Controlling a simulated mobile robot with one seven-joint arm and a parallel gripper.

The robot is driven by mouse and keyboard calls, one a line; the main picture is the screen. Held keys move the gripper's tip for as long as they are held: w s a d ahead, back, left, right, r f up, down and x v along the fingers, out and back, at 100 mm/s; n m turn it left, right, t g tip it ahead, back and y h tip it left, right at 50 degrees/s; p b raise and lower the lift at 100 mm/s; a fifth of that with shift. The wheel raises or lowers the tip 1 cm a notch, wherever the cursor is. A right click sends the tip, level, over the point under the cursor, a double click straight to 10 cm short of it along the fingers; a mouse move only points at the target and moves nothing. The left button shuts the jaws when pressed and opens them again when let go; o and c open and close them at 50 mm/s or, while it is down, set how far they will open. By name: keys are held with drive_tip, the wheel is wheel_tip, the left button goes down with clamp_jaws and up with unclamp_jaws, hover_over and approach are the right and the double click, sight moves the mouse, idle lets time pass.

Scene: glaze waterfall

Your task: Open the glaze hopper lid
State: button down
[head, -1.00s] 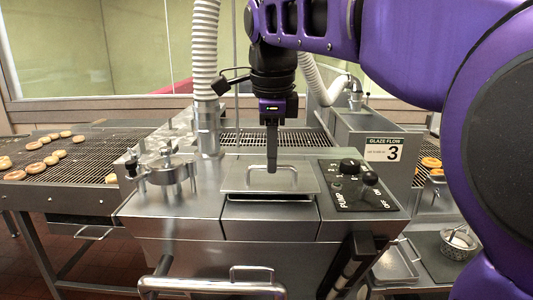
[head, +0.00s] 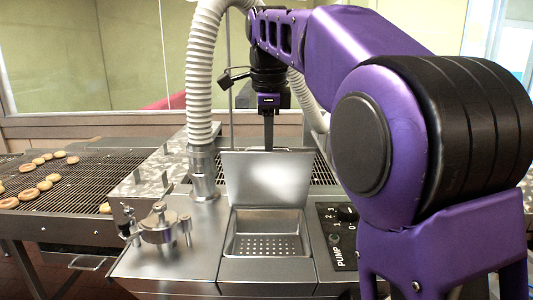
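The glaze hopper lid (head: 266,178) stands raised, close to upright, at the back of the hopper opening. Under it the hopper (head: 234,238) is open and shows a perforated metal bottom. My gripper (head: 269,148) points down behind the lid's top edge. The lid hides its fingertips, so I cannot tell whether they touch the lid or whether the gripper is open or shut. The lid's handle does not show from this side.
A pump control panel (head: 339,238) is right of the hopper, partly behind my arm. A clamp-like metal fitting (head: 160,225) and a ribbed white hose (head: 204,75) stand to the left. A conveyor (head: 90,185) with several doughnuts lies further left.

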drive_tip(key=w, duration=0.7)
drive_tip(key=shift+w+d+f, duration=0.15)
drive_tip(key=shift+w+f, duration=0.1)
drive_tip(key=shift+w, duration=0.1)
drive_tip(key=shift+r, duration=0.1)
drive_tip(key=c, duration=0.9)
unclamp_jaws()
